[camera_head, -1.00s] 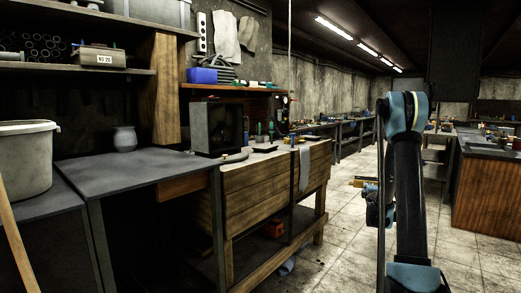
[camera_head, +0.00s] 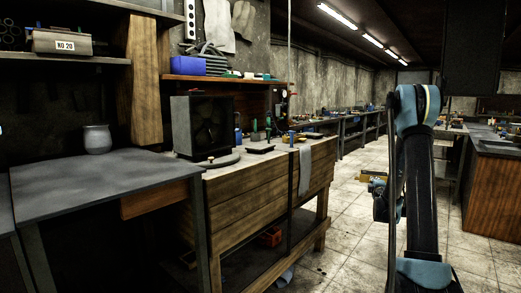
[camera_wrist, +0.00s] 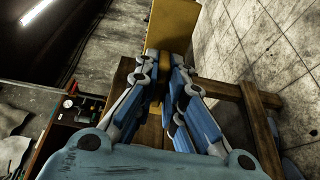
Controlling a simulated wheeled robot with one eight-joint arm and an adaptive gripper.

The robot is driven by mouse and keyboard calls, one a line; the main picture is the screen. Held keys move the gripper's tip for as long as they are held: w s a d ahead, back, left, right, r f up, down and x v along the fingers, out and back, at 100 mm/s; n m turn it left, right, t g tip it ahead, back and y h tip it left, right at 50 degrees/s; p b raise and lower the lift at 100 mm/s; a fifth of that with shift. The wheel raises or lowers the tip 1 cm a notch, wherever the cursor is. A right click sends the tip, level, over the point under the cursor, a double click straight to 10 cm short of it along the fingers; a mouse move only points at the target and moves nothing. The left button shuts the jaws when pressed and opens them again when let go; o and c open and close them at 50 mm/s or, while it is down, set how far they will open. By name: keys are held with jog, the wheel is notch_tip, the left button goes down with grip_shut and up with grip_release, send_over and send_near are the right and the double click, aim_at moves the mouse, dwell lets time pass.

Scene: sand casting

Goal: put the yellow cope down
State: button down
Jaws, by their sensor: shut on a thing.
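The yellow cope (camera_wrist: 172,28) is at the top of the wrist view, a flat yellow-orange piece between and beyond the fingertips. My gripper (camera_wrist: 162,82), with blue and grey fingers, is shut on it. The cope is held up in the air, with the floor and the wooden bench frame behind it. In the head view my arm stands at the right and hides most of the gripper. A small yellow piece (camera_head: 372,175) shows just left of the arm there and looks like the cope's edge.
A dark grey table (camera_head: 100,190) at the left has a bare top with a grey jar (camera_head: 97,139) at the back. Beside it, a wooden bench (camera_head: 250,194) carries a black box (camera_head: 203,126), a round plate, small tools and a hanging cloth (camera_head: 304,168). Tiled floor is open at the right.

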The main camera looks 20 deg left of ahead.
jog(key=shift+w+a, duration=0.1)
jog(key=shift+a, duration=0.25)
